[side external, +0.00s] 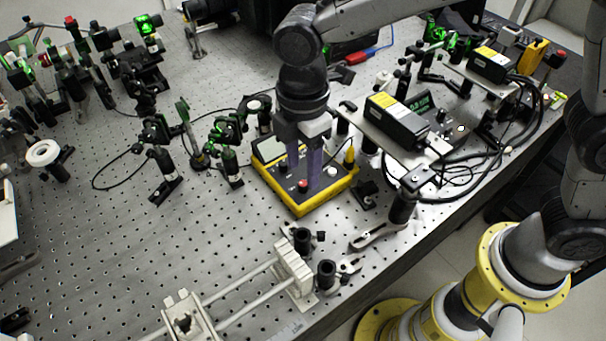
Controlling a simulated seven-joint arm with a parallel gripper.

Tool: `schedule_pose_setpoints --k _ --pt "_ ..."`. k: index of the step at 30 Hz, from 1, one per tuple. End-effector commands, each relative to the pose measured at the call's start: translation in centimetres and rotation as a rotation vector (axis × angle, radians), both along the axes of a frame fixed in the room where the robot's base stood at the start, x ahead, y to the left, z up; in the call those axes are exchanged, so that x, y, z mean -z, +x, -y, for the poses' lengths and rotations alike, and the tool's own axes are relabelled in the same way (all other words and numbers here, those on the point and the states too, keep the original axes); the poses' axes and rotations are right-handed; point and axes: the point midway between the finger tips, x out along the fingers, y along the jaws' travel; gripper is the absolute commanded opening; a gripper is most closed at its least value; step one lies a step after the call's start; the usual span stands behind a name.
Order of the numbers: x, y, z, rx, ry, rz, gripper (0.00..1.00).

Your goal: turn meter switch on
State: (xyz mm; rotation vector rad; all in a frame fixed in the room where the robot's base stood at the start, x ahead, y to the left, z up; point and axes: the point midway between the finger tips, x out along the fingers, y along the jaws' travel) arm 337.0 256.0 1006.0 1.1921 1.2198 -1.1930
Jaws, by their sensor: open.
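The meter (318,205) is a yellow-edged box with a grey face, lying on the perforated bench near the middle of the side external view. A red knob or button (303,185) and a pale knob (331,171) show on its face. My gripper (304,180) points down over the meter, with its fingertips close to the face near the red knob. The gripper is open and holds nothing that I can see. I cannot tell whether the fingertips touch the face. The fingers and wrist hide part of the meter's face, and I cannot make out the switch's position.
A black laser box (398,120) on a raised plate stands close at the right. Optic mounts (228,150) stand just left of the meter. A white rail assembly (293,268) with black posts lies in front. Cables run along the right edge. Bare bench (110,240) lies at left.

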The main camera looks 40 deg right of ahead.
Motion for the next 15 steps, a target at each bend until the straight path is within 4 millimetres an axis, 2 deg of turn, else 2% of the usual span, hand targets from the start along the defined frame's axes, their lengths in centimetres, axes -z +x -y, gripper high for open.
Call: schedule_pose_setpoints --k 6,15 --pt "2.7 0.0 0.0 0.000 -0.001 -0.002 0.53" --pt "3.5 0.0 0.0 0.000 0.000 0.000 0.53"
